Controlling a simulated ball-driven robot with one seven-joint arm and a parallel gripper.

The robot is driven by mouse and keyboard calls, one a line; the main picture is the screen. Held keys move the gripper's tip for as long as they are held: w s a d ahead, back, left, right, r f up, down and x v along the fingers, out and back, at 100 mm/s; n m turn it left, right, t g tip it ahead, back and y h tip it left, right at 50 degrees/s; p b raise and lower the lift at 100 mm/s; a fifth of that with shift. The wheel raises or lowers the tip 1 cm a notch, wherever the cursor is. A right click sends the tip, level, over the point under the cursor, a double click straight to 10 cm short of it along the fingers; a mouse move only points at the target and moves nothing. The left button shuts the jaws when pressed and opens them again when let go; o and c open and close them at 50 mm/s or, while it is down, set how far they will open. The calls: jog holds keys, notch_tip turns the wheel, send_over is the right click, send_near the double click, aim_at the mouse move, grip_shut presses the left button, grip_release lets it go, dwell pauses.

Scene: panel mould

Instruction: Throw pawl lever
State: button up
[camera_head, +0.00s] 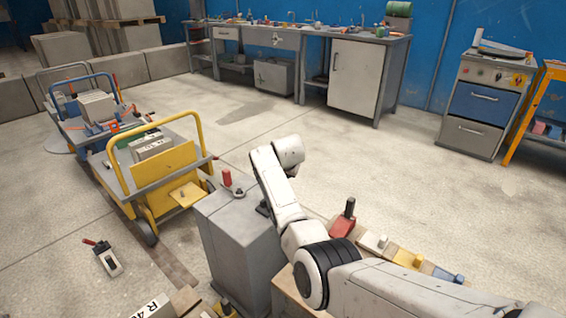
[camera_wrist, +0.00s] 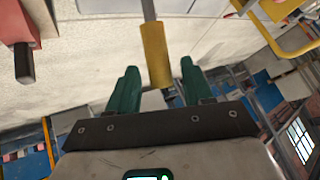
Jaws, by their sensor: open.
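In the wrist view, a grey rod with a yellow grip (camera_wrist: 155,55) runs down between the two green fingers of my gripper (camera_wrist: 158,85). It looks like the lever, though no label shows. The fingers are open, with a gap on each side of the grip. I cannot tell how deep the grip sits between them. In the head view my own arm hides this lever, and the fingers cannot be made out. A red block with a black handle (camera_head: 343,222) stands right of my arm; it also shows at the left of the wrist view (camera_wrist: 17,28).
A grey cabinet (camera_head: 240,250) with a red-handled lever (camera_head: 227,178) stands left of my arm. A yellow cart (camera_head: 165,185) is behind it. Yellow and blue blocks (camera_head: 410,260) line the right side. A loose lever (camera_head: 107,260) lies on the floor. The floor towards the workbench is clear.

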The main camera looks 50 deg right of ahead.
jog(key=p+v, duration=0.2)
jog(key=v, duration=0.5)
jog(key=shift+s+r+p, duration=0.25)
jog(key=shift+r+p, duration=0.05)
jog(key=shift+p, duration=0.05)
jog(key=shift+a, duration=0.2)
jog(key=s+a+f+n+g+y, duration=0.1)
jog(key=s+a+f+n, duration=0.2)
jog(key=s+a+f, duration=0.5)
jog(key=s+a+f+n+g+y, duration=0.1)
jog(key=s+a+f+n, duration=0.2)
jog(key=s+a+f, duration=0.5)
jog(key=s+a+n+g+y, duration=0.1)
jog(key=s+a+n+g, duration=0.15)
jog(key=s+a, duration=0.7)
jog(key=s+a+n+g+y, duration=0.15)
jog(key=s+n, duration=0.25)
jog(key=s, duration=1.2)
notch_tip(320, 180, up, 22)
jog(key=p, duration=2.1)
jog(key=shift+w+t+p, duration=0.2)
jog(key=shift+t+p, duration=0.1)
jog(key=shift+p, duration=0.1)
